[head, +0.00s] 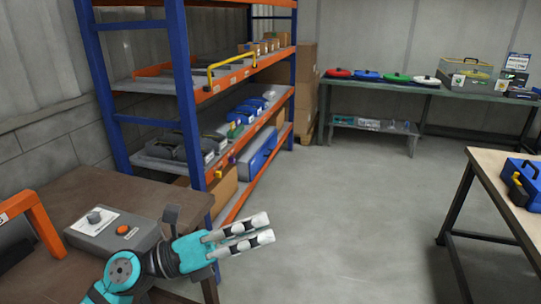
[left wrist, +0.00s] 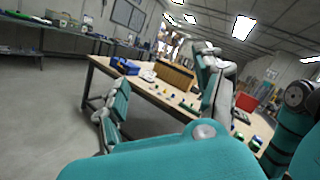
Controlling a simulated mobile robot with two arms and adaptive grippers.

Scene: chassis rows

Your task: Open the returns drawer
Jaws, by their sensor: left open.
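No front that I can clearly read as the returns drawer shows. A long yellow bar handle (head: 232,62) runs along the front of the middle level of the blue and orange rack in the head view. I cannot tell whether it belongs to the drawer. My left gripper (head: 270,227) is open and empty, its two grey-white fingers pointing right. It is beside the brown table's right edge, lower in the picture than the handle and apart from it. My right gripper is not in the head view.
A grey box with an orange button (head: 95,232) sits on the brown table at left. The rack (head: 183,90) stands behind it. A wooden-topped table (head: 505,185) with a blue toolbox (head: 528,180) is at right. The grey floor (head: 350,210) between is clear.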

